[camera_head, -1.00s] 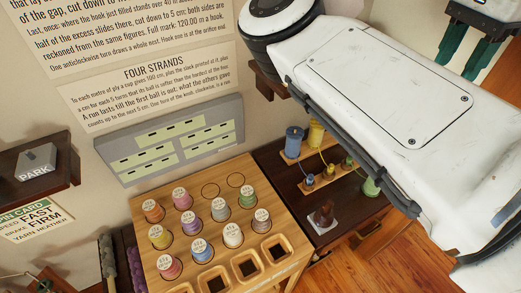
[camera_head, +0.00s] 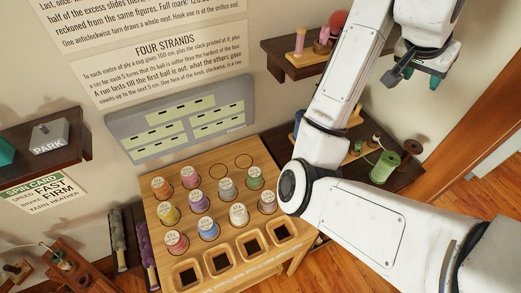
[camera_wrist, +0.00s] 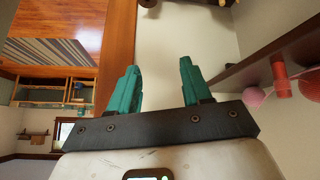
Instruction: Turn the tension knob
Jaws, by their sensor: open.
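I cannot pick out the tension knob in either view. A wooden device (camera_head: 62,262) with a thin rod is partly in sight at the lower left of the head view, cut by the frame edge. My gripper (camera_head: 425,82) is at the upper right of the head view, far from that device. In the wrist view its green fingers (camera_wrist: 158,75) stand apart with nothing between them. The spin card (camera_head: 42,194) on the left wall reads speed fast, brake firm, yarn heather.
A wooden rack (camera_head: 222,232) of yarn spools stands in the middle. A dark shelf (camera_head: 70,165) on the left holds a grey PARK block (camera_head: 49,137). Another wall shelf (camera_head: 283,72) is beside my arm. A low dark table (camera_head: 395,182) with spools lies under my arm.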

